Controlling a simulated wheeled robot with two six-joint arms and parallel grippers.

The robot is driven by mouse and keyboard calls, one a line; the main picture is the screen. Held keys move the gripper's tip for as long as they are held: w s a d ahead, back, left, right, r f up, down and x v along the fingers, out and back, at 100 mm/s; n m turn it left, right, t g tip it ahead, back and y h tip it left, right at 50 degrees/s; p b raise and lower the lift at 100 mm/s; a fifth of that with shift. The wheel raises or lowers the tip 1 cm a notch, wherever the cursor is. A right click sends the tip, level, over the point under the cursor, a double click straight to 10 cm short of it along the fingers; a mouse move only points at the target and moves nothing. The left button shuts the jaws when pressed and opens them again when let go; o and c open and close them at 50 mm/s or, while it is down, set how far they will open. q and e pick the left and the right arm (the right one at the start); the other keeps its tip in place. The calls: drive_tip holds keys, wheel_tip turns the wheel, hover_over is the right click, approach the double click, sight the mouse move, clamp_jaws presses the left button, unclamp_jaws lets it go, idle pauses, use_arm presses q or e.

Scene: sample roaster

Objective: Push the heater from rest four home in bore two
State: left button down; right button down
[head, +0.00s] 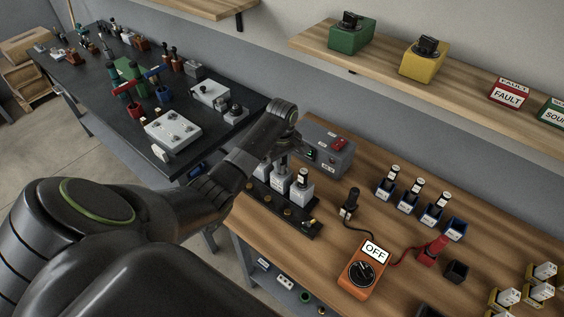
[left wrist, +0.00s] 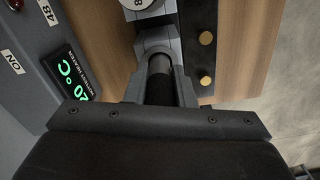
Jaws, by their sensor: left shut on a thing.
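My left gripper (left wrist: 160,72) is shut on a black cylindrical heater (left wrist: 160,88). The heater's lower end and its depth in any bore are hidden. Grey blocks (head: 301,191) stand in a row behind a black strip with brass studs (head: 265,200). My forearm covers the left part of this row in the head view, so which bore the gripper is over cannot be told there. Blue rests stand to the right; the fourth rest (head: 455,229) is empty, the others hold heaters. My right gripper is out of view.
A grey controller (head: 326,150) with a green display stands close behind the row; its display shows in the left wrist view (left wrist: 75,72).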

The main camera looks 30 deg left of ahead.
use_arm(q)
drive_tip(key=shift+r, duration=2.25)
drive_tip(key=shift+f, duration=0.15)
drive_tip(key=shift+f+b, duration=1.05)
drive_tip(key=shift+f, duration=1.85)
drive_tip(key=shift+r, duration=0.15)
drive_tip(key=shift+r+p, duration=1.05)
drive_tip(key=shift+p, duration=0.15)
drive_tip(key=shift+r, duration=1.85)
